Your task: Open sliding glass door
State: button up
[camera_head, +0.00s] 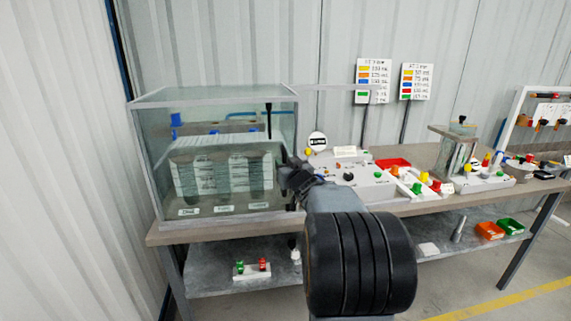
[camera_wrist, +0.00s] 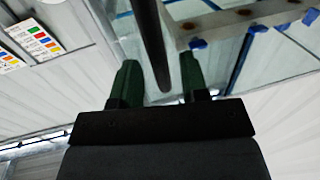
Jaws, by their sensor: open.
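The glass case (camera_head: 165,140) stands on the left end of the table in the head view, with shelves and white labelled blocks inside. Its door looks shut, though clear glass makes this hard to tell. A black vertical bar handle (camera_head: 268,120) is near the right edge of its front. In the wrist view the handle (camera_wrist: 151,40) runs down from the top, its end lying between the two green fingers. My gripper (camera_head: 284,160) is at the case's front right edge, low beside the handle. In the wrist view my gripper (camera_wrist: 160,72) is open, with gaps on both sides of the handle.
The table (camera_head: 400,207) carries a white control panel (camera_head: 352,182) with knobs just right of the case. A red tray (camera_head: 393,163) and a clear tank (camera_head: 455,155) stand further right. A lower shelf (camera_head: 215,283) holds a small button box (camera_head: 251,270).

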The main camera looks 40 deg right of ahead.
jog(key=shift+w+d, duration=0.2)
jog(key=shift+w, duration=0.45)
grip_shut()
jog(key=shift+s+d+r, duration=0.1)
jog(key=shift+d, duration=0.05)
